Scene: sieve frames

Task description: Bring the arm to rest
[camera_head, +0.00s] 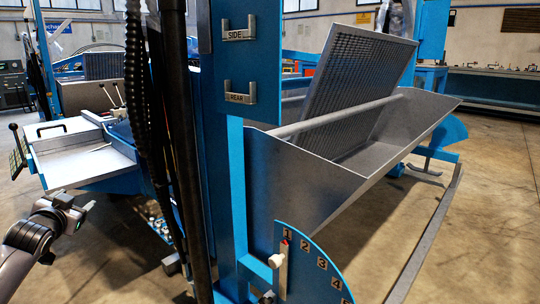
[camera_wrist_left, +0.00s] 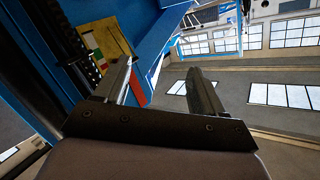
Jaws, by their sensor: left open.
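My left arm comes in at the lower left of the head view. Its gripper (camera_head: 82,214) is in open air in front of the blue machine, below the grey side tray. In the left wrist view, the two fingers (camera_wrist_left: 160,75) stand apart with nothing between them. The left finger overlaps a blue panel with a yellow plate (camera_wrist_left: 108,40) in the picture; I cannot tell how far off that panel is. My right gripper is in neither view.
A perforated sieve frame (camera_head: 362,65) stands tilted in a metal trough (camera_head: 300,170). Empty brackets marked SIDE (camera_head: 239,30) and REAR (camera_head: 240,94) are on the blue post. A numbered dial (camera_head: 318,270) has a lever. A grey tray (camera_head: 75,155) is above my gripper. Concrete floor (camera_head: 490,240) is clear at right.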

